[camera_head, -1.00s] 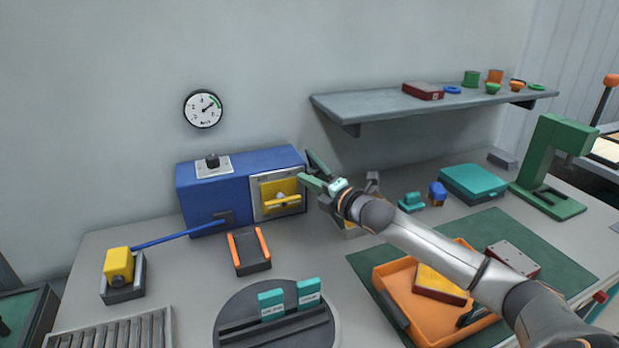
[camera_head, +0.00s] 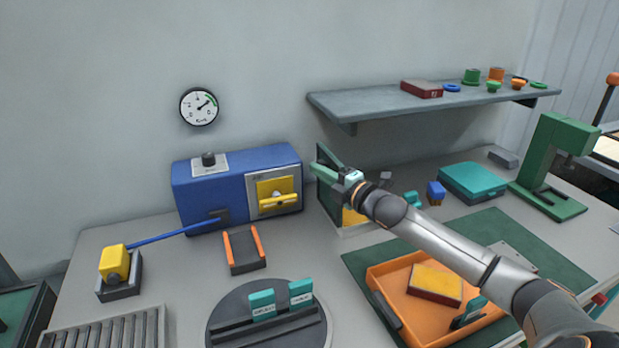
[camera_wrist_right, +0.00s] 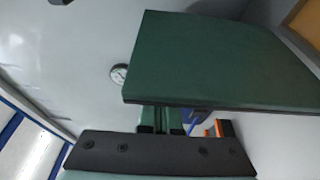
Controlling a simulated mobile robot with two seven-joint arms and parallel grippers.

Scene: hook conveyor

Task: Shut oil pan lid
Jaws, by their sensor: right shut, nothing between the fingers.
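The oil pan (camera_head: 345,231) is a low pale tray with something yellow inside, standing right of the blue machine and partly hidden behind my right arm. Its dark green lid (camera_head: 328,196) stands upright, open, at the tray's left side. My right gripper (camera_head: 324,174) is shut and empty, with its green fingers in front of the upper part of the lid. In the right wrist view the lid (camera_wrist_right: 225,62) is a large green panel just beyond the fingertips (camera_wrist_right: 160,122). I cannot tell whether they touch. My left gripper is out of view.
The blue machine (camera_head: 225,170) with a yellow handle stands left of the lid. A grey shelf (camera_head: 400,105) hangs above and behind. An orange tray (camera_head: 390,318) on a green mat lies under my forearm. A teal case (camera_head: 472,180) sits to the right.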

